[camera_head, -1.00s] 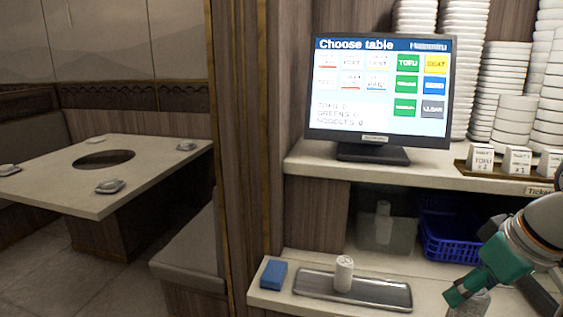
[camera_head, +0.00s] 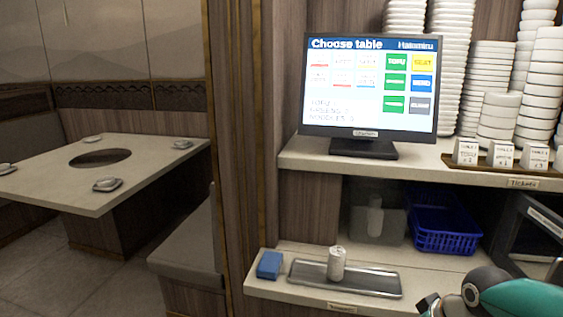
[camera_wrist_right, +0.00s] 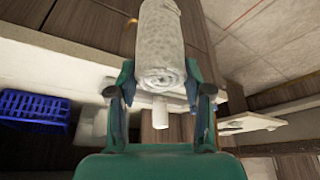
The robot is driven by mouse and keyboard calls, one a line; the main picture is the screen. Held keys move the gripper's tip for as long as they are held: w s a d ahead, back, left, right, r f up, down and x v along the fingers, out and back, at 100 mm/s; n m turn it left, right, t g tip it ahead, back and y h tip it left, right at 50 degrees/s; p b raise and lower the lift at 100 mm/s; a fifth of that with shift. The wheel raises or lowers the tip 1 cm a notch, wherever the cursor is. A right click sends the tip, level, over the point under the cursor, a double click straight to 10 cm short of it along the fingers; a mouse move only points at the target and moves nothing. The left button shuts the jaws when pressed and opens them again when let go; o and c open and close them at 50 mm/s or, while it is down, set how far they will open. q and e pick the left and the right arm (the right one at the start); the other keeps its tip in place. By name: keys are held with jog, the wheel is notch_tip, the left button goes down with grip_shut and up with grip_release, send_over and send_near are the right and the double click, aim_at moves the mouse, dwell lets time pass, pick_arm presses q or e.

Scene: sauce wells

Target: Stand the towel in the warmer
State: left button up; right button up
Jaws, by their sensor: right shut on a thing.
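My right gripper (camera_wrist_right: 160,92) is shut on a rolled white towel (camera_wrist_right: 160,40) in the right wrist view, with a finger on each side of its spiral end. In the head view only part of this gripper (camera_head: 432,303) shows at the bottom edge, and the held towel is out of sight. Another rolled white towel (camera_head: 337,262) stands upright on a grey metal tray (camera_head: 375,286) on the lower shelf. A dark box-like appliance (camera_head: 535,235), perhaps the warmer, is cut off at the right edge; I cannot see its inside fully. My left gripper is not in view.
A blue block (camera_head: 270,265) lies left of the tray. A blue basket (camera_head: 445,238) and a clear container (camera_head: 373,222) stand behind on the lower shelf. Above are a screen (camera_head: 368,88), ticket cards (camera_head: 500,155) and stacked white dishes (camera_head: 490,90).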

jog(key=w+a+f+m+h, duration=0.1)
jog(key=w+a+f+m, duration=0.15)
jog(key=f, duration=0.35)
jog(key=w+a+f+m+h, duration=0.1)
jog(key=w+a+f, duration=0.15)
jog(key=f, duration=0.45)
jog(key=shift+m, duration=0.25)
jog(key=s+f, duration=0.2)
jog(key=s+a+f, duration=0.1)
jog(key=s+f, duration=0.1)
jog(key=shift+f, duration=0.1)
jog(key=shift+s+d, duration=0.1)
